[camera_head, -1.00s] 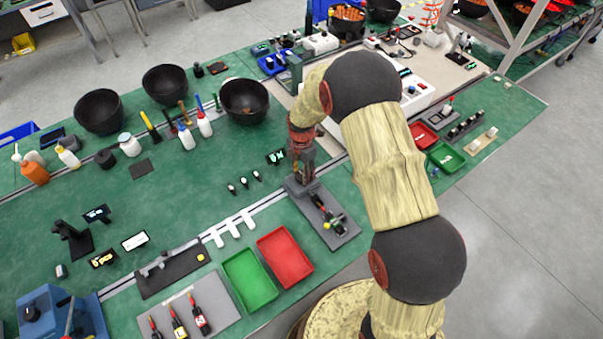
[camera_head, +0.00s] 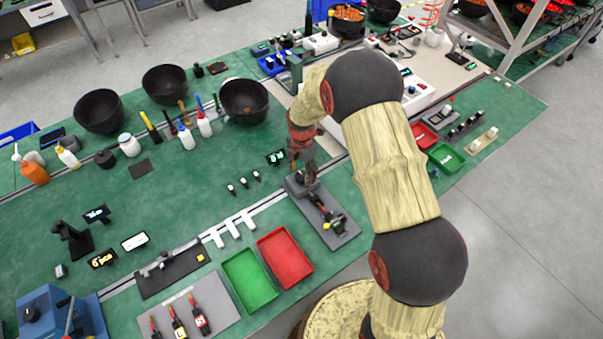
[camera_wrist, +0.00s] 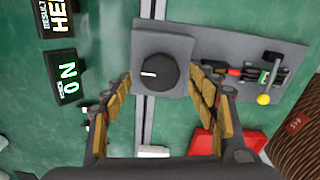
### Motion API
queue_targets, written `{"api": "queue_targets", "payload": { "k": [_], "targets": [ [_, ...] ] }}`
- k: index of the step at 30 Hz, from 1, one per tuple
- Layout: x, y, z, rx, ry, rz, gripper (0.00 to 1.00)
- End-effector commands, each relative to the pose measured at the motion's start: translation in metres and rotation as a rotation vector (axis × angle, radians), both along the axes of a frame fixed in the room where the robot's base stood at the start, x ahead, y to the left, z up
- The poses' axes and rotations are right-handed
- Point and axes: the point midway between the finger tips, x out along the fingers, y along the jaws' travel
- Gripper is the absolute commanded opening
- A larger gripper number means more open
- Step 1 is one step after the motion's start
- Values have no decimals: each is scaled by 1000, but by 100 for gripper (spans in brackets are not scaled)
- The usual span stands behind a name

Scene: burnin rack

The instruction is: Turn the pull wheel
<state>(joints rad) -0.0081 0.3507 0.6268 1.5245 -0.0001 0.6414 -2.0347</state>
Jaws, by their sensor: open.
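The pull wheel shows in the wrist view as a round black knob (camera_wrist: 154,72) with a white line mark, on a grey block (camera_wrist: 176,43) at one end of a grey fixture plate (camera_wrist: 226,50). The white line lies roughly level in that view. My gripper (camera_wrist: 160,88) is open, with one yellow-padded finger on each side of the knob. I cannot tell whether the fingers touch it. In the head view my gripper (camera_head: 305,180) points down over the block end of the fixture (camera_head: 332,218), and the knob is hidden there.
Beside the knob a small display (camera_wrist: 68,77) reads "NO". The fixture's other end carries a lever with a yellow ball (camera_wrist: 263,99) and small parts. A red tray (camera_head: 285,257) and a green tray (camera_head: 250,279) lie near the front edge. Black bowls (camera_head: 243,101) stand further back.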

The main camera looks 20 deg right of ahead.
Motion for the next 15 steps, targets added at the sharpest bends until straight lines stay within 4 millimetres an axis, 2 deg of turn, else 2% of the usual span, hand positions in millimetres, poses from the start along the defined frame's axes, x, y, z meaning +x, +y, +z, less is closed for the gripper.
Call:
{"api": "queue_targets", "payload": {
  "k": [9,15],
  "targets": [
    [2,0,61,0,-6,0,58],
    [1,0,95,0,-4,0,58]
  ]
}}
